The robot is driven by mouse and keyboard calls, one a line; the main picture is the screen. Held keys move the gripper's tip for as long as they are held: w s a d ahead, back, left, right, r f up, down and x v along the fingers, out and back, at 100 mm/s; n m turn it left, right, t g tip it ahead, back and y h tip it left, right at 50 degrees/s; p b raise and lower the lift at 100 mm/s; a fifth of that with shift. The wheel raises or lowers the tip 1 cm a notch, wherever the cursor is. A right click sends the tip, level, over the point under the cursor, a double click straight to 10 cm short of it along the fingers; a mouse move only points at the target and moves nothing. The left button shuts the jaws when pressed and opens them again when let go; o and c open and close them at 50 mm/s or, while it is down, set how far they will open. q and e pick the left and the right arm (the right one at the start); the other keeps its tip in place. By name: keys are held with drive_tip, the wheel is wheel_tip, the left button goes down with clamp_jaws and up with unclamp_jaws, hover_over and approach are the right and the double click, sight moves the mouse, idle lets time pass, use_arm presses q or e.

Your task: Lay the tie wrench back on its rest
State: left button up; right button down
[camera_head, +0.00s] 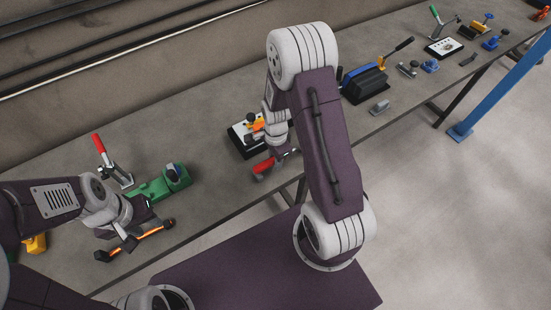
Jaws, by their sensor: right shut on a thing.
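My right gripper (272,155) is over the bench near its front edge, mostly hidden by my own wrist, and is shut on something. A red-handled tool (263,166), which may be the tie wrench, shows at that gripper; its far end is hidden. A dark tray with a white top (237,136) lies just left of the gripper, with orange and black parts (256,125) on or above it. I cannot tell which part is the wrench's rest. My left gripper (136,241) has its fingers spread wide and looks empty, at the bench's front edge.
A green fixture (160,186) and a red-handled toggle clamp (110,160) stand close behind my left gripper. A black and blue device (364,82) and a small grey block (380,107) are to the right. Several tools lie farther right. A wall runs behind the bench (200,200).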

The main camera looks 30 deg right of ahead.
drive_tip(key=shift+f, duration=0.5)
drive_tip(key=c, duration=1.1)
unclamp_jaws()
drive_tip(key=shift+c, duration=0.2)
wheel_tip(320, 180, up, 8)
drive_tip(key=p, duration=0.7)
drive_tip(key=shift+r, duration=0.2)
drive_tip(key=shift+f, duration=0.15)
